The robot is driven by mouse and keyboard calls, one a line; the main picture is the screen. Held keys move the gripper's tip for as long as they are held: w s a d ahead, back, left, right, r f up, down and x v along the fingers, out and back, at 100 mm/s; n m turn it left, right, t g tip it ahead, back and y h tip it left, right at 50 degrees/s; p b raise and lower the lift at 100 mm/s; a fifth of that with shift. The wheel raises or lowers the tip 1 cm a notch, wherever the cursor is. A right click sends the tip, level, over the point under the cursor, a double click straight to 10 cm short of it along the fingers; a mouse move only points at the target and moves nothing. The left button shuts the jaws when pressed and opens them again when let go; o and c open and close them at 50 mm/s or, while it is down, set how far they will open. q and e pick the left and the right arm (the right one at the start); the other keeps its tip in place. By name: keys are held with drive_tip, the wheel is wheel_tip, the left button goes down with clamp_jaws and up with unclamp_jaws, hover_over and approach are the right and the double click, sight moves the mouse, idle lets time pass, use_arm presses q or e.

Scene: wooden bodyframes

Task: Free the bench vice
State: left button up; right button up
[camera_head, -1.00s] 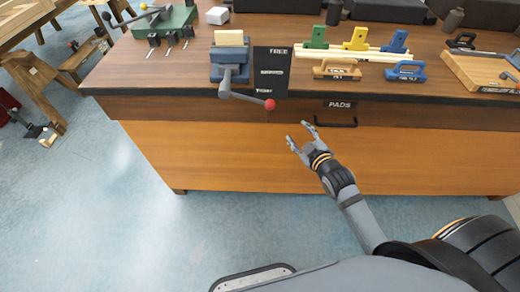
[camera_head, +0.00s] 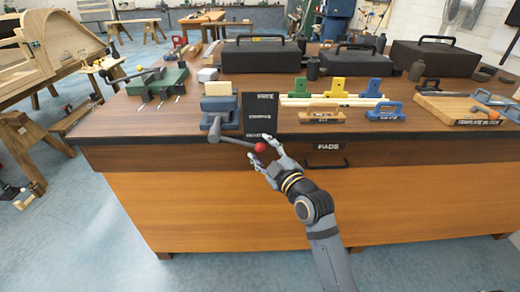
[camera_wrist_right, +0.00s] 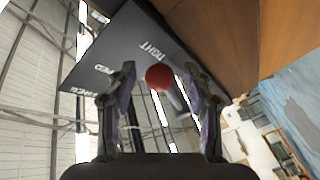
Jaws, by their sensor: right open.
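The blue-grey bench vice (camera_head: 219,112) stands at the front edge of the bench, with a pale wooden block (camera_head: 218,89) at its top. Its grey handle (camera_head: 234,140) reaches right and ends in a red ball (camera_head: 260,147). My right gripper (camera_head: 262,147) is open at the red ball. In the right wrist view the red ball (camera_wrist_right: 158,78) appears between the two open fingers (camera_wrist_right: 160,95); contact is not visible. A black label board (camera_head: 261,115) beside the vice has several words; TIGHT reads clearly in the wrist view. My left gripper is out of view.
A drawer marked PADS (camera_head: 326,162) is in the bench front, right of my gripper. Coloured clamps, a wooden plane (camera_head: 322,115) and a blue one (camera_head: 385,112) lie on the bench top. Black toolboxes (camera_head: 262,55) stand behind. A green vice (camera_head: 158,80) is at left.

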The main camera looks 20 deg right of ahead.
drive_tip(key=shift+w+a, duration=0.15)
drive_tip(key=shift+w, duration=0.5)
clamp_jaws()
